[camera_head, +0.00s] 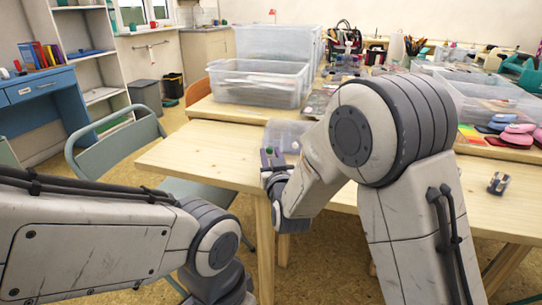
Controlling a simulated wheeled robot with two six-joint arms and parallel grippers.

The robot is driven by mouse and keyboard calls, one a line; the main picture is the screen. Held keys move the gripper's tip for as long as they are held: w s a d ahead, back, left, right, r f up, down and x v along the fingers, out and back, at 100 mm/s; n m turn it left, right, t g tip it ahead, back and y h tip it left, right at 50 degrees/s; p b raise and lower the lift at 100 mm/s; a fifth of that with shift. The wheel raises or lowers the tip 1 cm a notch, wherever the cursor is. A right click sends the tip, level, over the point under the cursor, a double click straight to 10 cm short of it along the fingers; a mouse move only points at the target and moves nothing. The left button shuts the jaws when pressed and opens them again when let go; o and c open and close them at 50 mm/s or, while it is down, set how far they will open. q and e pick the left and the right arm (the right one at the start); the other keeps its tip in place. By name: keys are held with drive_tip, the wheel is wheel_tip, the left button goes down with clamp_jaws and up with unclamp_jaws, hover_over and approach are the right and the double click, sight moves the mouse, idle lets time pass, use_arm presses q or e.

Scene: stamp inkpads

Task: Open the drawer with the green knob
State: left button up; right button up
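A small translucent grey drawer box (287,131) stands on the wooden table, partly hidden behind my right arm. A small green knob (269,150) shows at its near left side. My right gripper (271,160) is right at the knob, its dark fingers pointing away toward the box. It is too small and too covered by my wrist to tell whether the fingers are open, shut or touching the knob. My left arm crosses the lower left, below the table edge; its gripper is out of view.
Clear plastic bins (258,85) stand behind the box. Pink and blue inkpads (514,133) lie at the right by another clear bin (480,97). A small dark striped object (498,183) sits near the right front. The table's left part (195,155) is bare; a green-grey chair (115,150) stands beside it.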

clamp_jaws()
idle(1.4)
